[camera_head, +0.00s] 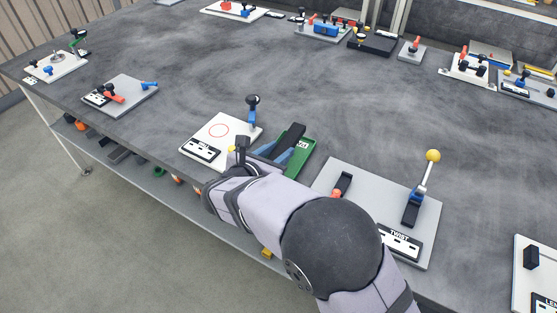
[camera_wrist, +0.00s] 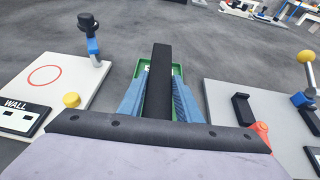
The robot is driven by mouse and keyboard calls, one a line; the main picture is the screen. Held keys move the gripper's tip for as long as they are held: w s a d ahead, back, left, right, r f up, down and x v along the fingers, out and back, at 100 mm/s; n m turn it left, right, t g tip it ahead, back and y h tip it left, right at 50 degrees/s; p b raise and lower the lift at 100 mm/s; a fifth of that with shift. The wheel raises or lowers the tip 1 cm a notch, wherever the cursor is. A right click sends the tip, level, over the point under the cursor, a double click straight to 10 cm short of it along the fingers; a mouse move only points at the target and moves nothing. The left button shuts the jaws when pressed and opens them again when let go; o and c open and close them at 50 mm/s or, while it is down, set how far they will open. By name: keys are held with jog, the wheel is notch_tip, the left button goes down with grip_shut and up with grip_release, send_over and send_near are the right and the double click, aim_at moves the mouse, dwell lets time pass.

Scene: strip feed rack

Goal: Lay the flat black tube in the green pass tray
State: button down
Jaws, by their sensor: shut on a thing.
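The flat black tube (camera_head: 291,136) is held between the blue fingers of my gripper (camera_head: 279,154). In the wrist view the tube (camera_wrist: 161,68) points straight away from me, with one finger of my gripper (camera_wrist: 158,100) on each side of it. The green pass tray (camera_head: 306,154) lies on the table beneath the tube. In the wrist view the tray (camera_wrist: 178,71) shows on both sides of the tube, and the tube's far end reaches past the tray's far edge. I cannot tell whether the tube touches the tray. The tray's near part is hidden by my gripper.
The white WALL board (camera_head: 207,146) with a blue-and-black lever (camera_head: 253,108) stands close on the left. The grey TWIST board (camera_head: 373,192) with a yellow-knobbed lever (camera_head: 429,172) is close on the right. The table (camera_head: 215,65) behind the tray is clear.

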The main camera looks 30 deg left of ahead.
jog(key=shift+f, duration=1.75)
jog(key=shift+f, duration=0.15)
jog(key=c, duration=1.3)
grip_release()
jog(key=b+v, duration=0.1)
jog(key=v, duration=1.1)
